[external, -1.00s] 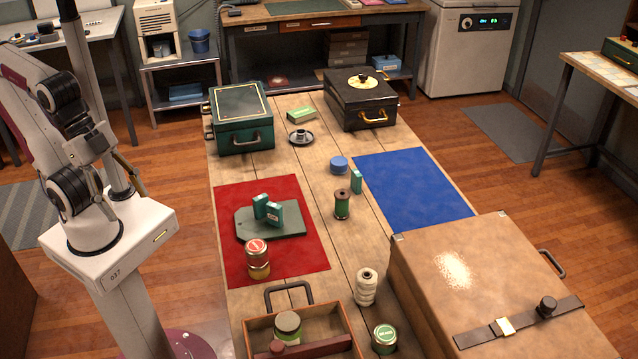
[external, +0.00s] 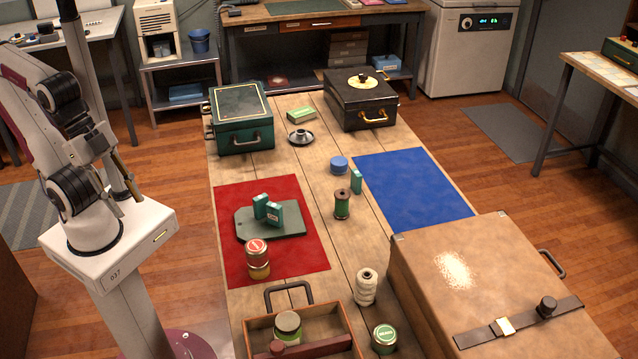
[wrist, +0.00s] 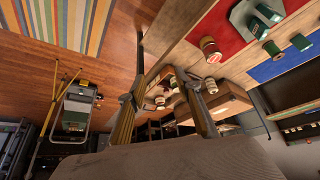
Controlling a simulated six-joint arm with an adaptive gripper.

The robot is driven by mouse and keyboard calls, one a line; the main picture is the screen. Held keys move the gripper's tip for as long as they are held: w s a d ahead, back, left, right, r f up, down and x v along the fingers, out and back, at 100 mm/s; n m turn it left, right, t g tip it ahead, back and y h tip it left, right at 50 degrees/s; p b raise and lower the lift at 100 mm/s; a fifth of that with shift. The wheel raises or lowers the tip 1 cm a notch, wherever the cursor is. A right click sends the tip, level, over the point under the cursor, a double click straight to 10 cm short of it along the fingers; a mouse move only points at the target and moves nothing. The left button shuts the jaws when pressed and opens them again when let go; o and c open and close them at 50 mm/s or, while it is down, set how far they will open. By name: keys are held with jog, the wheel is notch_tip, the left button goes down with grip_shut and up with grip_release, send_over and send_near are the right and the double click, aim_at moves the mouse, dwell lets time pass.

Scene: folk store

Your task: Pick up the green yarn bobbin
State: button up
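The green yarn bobbin (external: 342,204) stands upright on the bare planks of the table, between the red mat and the blue mat. It has wooden ends and green thread. My gripper (wrist: 163,105) shows in the wrist view with its two fingers spread apart and nothing between them. In the external view my arm is folded at the left, off the table and far from the bobbin.
A teal box (external: 357,181) and a blue tin (external: 339,165) stand close behind the bobbin. A white twine spool (external: 366,287) and a green tin (external: 384,339) stand nearer the front. A large tan case (external: 480,270) fills the front right. Stacked jars (external: 257,258) stand on the red mat (external: 300,190).

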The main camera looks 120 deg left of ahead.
jog(key=shift+w, duration=0.1)
jog(key=w+a+n+t+y, duration=0.25)
jog(key=w+a, duration=0.65)
jog(key=w, duration=0.5)
jog(key=w+a+n+t+y, duration=0.1)
jog(key=w+a+n, duration=0.2)
jog(key=w+a, duration=0.85)
jog(key=n+g+y, duration=0.2)
jog(key=n+y, duration=0.4)
jog(key=y, duration=0.2)
send_over(345, 192)
jog(key=f, duration=1.7)
jog(key=shift+w+d, duration=0.15)
jog(key=shift+d, duration=0.05)
jog(key=shift+a+f, duration=0.15)
jog(key=shift+a, duration=0.05)
